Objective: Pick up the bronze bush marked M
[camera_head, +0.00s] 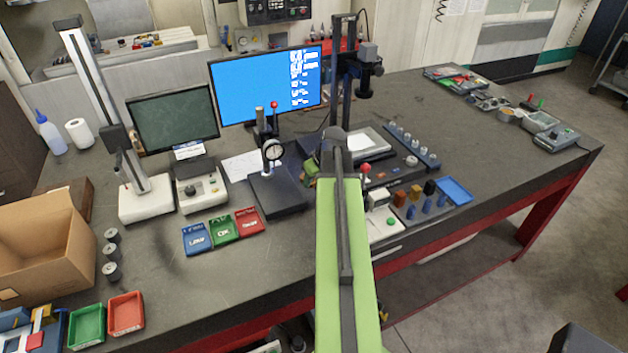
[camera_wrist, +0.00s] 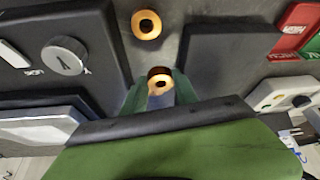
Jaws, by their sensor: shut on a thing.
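A second bronze bush (camera_wrist: 146,24) stands just beyond, apart from the held one, on the grey bench top. I cannot read a letter M on either bush. In the head view, my green arm reaches over the bench and hides most of the gripper area; neither bush can be made out there.
A dial gauge stand (camera_head: 280,194) is left of my arm, with blue (camera_head: 197,239), green (camera_head: 223,229) and red (camera_head: 250,222) trays nearby. In the wrist view, a box with a knob (camera_wrist: 64,55) is on the left and a dark plate (camera_wrist: 228,55) on the right.

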